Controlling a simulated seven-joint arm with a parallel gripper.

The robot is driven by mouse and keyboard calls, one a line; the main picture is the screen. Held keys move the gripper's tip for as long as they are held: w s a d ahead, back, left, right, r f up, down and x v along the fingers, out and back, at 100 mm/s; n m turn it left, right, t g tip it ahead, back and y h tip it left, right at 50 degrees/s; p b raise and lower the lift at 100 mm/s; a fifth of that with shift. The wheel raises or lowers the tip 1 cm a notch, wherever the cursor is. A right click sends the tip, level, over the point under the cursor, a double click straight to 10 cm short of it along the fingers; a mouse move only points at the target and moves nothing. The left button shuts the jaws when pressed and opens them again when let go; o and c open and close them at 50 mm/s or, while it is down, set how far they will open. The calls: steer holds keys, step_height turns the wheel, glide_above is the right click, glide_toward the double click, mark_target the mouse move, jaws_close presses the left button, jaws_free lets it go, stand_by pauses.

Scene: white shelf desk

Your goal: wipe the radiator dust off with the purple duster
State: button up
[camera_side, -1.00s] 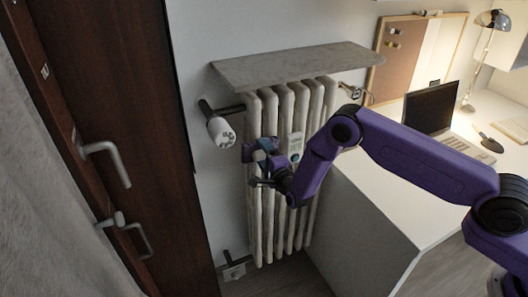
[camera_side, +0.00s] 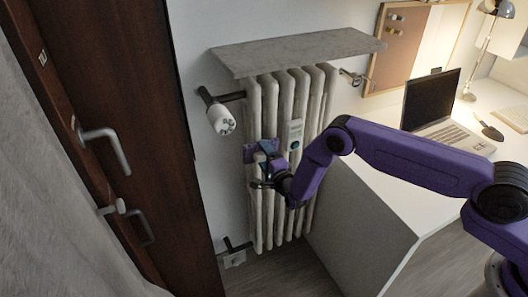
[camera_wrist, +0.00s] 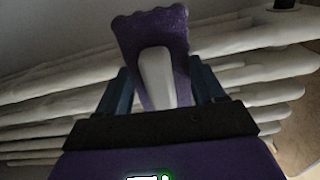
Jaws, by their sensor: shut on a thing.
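The purple duster (camera_wrist: 152,30) is held between the fingers of my gripper (camera_wrist: 160,92) in the wrist view. Its wide purple head has a wavy edge, and a pale oval part faces the camera. In the side view my gripper (camera_side: 268,165) is at the front left of the white radiator (camera_side: 255,215), at about mid height. The duster (camera_side: 252,152) shows there as a small purple shape against the left columns; I cannot tell whether it touches them. The radiator columns (camera_wrist: 245,40) also lie behind the duster in the wrist view. I cannot make out dust on them.
A grey shelf (camera_side: 300,50) overhangs the radiator. A white valve knob (camera_side: 222,120) sticks out at its upper left, and a small device (camera_side: 295,134) is on its front. The white desk (camera_side: 400,165) with a laptop (camera_side: 432,100) stands on the right. A dark door (camera_side: 120,90) is left.

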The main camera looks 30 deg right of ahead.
step_height(320, 180, down, 6)
steer(key=shift+f, duration=0.2)
stand_by(0.8)
steer(key=s, duration=0.6)
stand_by(0.6)
steer(key=shift+a, duration=0.1)
steer(key=shift+s, duration=1.5)
